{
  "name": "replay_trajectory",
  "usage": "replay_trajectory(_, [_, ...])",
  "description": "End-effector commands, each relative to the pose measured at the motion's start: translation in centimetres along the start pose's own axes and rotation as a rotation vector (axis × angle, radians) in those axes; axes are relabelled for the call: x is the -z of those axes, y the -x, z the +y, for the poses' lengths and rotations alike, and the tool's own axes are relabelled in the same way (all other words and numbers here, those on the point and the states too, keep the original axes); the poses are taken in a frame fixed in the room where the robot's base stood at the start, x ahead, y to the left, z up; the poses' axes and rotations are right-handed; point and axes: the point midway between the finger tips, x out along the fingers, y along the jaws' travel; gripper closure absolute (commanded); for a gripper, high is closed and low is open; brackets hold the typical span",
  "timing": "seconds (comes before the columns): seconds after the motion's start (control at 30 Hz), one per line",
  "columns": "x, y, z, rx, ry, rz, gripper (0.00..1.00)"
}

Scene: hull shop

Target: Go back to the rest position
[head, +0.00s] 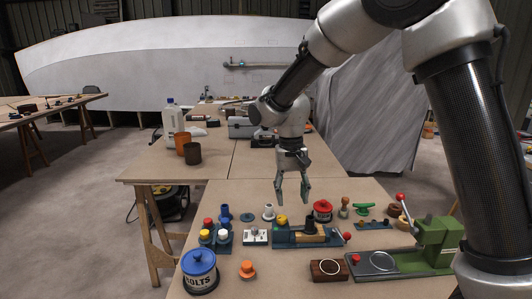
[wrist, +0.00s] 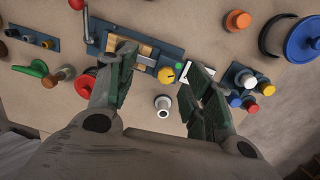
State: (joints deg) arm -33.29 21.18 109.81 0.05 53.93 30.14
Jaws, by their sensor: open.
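My gripper (head: 292,190) is open and empty. In the head view its fingers point down above the back part of the near table (head: 225,194), over a blue fixture (head: 290,238) with a yellow knob (head: 282,219). In the wrist view the two green-grey fingers (wrist: 160,85) stand wide apart. The yellow knob also shows between them in the wrist view (wrist: 166,75), with a white cylinder (wrist: 162,105) just below it. Nothing is held between the fingers.
A blue tin marked BOLTS (head: 199,275), an orange knob (head: 247,269), a wooden block with a ring (head: 328,269), a green lever press (head: 430,245) and a red-topped spool (head: 322,210) crowd the near table. Jug (head: 172,120) and cups stand behind. A boat hull (head: 160,60) fills the background.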

Motion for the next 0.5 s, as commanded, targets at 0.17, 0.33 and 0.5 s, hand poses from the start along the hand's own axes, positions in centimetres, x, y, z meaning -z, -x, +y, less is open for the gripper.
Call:
replay_trajectory(0.17, [-5.1,2.9,5.9,0.008,0.155,0.007,0.49])
replay_trajectory(0.33, [-10.2,5.7,11.9,0.029,0.217,0.055,0.49])
replay_trajectory(0.5, [-16.6,7.8,18.4,0.046,0.210,0.148,0.49])
